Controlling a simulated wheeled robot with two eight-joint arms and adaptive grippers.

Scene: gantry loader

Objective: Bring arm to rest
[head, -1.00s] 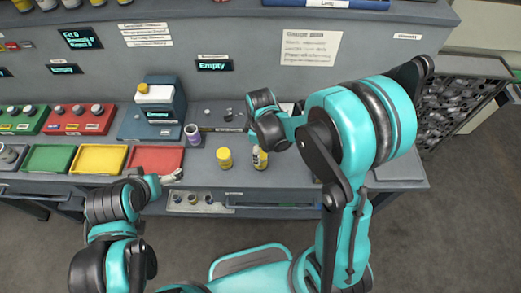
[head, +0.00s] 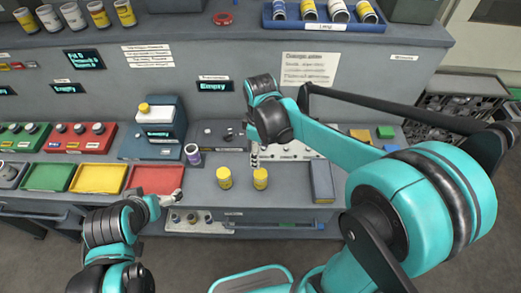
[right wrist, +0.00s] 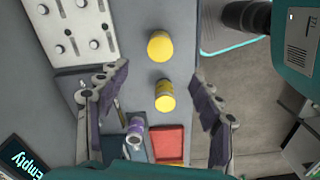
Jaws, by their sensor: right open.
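My right gripper (right wrist: 160,72) is open and empty, with its fingers spread in the right wrist view. In the head view its wrist hangs over the bench, and the fingers are mostly hidden behind it. Two yellow-topped cans stand upright side by side on the bench: a left can (head: 224,177) and a right can (head: 260,179). Both also show beyond or between the fingers in the right wrist view, apart from them. My left gripper (head: 176,197) is low by the red tray (head: 152,180); its jaws are too small to read.
A purple-labelled can (head: 193,154) stands left of the yellow cans. A yellow tray (head: 98,179) and a green tray (head: 49,177) lie farther left. A dispenser-like box (head: 160,118) stands behind. A blue tray of cans (head: 290,22) is on the upper shelf.

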